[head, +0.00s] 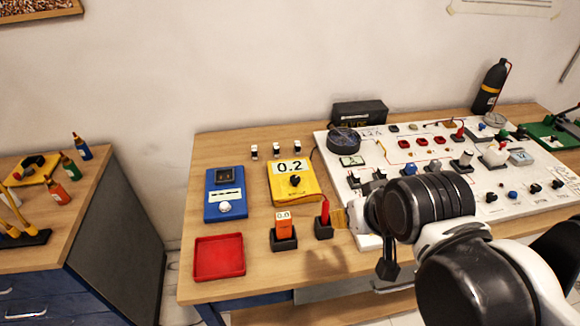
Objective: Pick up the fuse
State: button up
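No piece is clearly marked as the fuse. Three small white-and-black pieces stand in a row at the back of the table: a left one (254,152), a middle one (276,150) and a right one (297,148). They are fuse-like in size, but too small to tell for sure. My gripper (388,264) is at the front edge of the white panel, right of and nearer than these pieces. A dark finger points down; the rest is hidden behind my wrist. I cannot tell whether it is open or shut, and no held object shows.
A yellow meter (308,183) reading 0.2, a blue device (226,204), a red tray (219,258), an orange block (284,222) in a black stand and a red probe (325,211) stand left of my gripper. The white panel (384,150) is crowded.

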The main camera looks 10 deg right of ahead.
aim_at(382, 173)
jog(key=i+l, duration=0.15)
jog(key=l, duration=0.2)
jog(key=i+l, duration=0.15)
jog(key=l, duration=0.25)
jog(key=i+l, duration=0.15)
jog(key=l, duration=0.2)
